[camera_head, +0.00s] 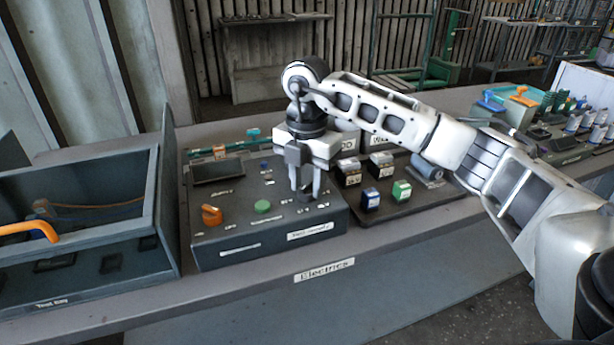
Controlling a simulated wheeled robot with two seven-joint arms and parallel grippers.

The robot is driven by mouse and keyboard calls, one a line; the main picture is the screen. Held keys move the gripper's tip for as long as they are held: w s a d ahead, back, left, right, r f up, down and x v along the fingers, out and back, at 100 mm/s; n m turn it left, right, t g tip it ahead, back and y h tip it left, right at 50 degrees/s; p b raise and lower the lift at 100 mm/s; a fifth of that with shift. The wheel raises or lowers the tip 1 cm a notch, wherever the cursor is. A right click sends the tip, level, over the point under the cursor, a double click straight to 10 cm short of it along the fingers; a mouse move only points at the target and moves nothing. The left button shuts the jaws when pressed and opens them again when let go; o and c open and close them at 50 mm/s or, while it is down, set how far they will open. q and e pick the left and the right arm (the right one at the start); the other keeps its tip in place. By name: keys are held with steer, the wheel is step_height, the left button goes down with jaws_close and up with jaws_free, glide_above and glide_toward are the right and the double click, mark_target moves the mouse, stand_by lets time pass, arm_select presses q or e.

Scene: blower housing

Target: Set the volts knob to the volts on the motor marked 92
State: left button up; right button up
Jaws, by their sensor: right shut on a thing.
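A dark control box (240,232) stands on the bench, with an orange knob (211,215), a green button (262,207) and a dark screen (218,171) on its top. My right gripper (306,193) points down at the right part of this top. Its fingers are shut on a small dark knob there, mostly hidden between them; its label and setting cannot be read. A blue-grey cylinder (428,167), possibly a motor, lies on the dark tray right of the box. No mark 92 is readable on it. My left gripper is not in view.
The dark tray (420,207) holds several small blocks, including a blue one (370,200) and a green one (401,190). An open test bay (75,290) with raised walls stands left. An orange handle (30,230) shows there. More parts crowd the bench at right.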

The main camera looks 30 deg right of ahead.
steer(key=m, duration=0.3)
steer(key=shift+r+p, duration=0.2)
steer(key=shift+p, duration=0.15)
steer(key=shift+m+p, duration=0.35)
steer(key=shift+m, duration=0.85)
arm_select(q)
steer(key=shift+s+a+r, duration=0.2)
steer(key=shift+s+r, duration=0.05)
arm_select(e)
steer(key=shift+m, duration=1.1)
arm_select(q)
steer(key=shift+p, duration=0.3)
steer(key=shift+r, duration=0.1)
arm_select(e)
steer(key=o, duration=1)
steer(key=shift+f, duration=0.1)
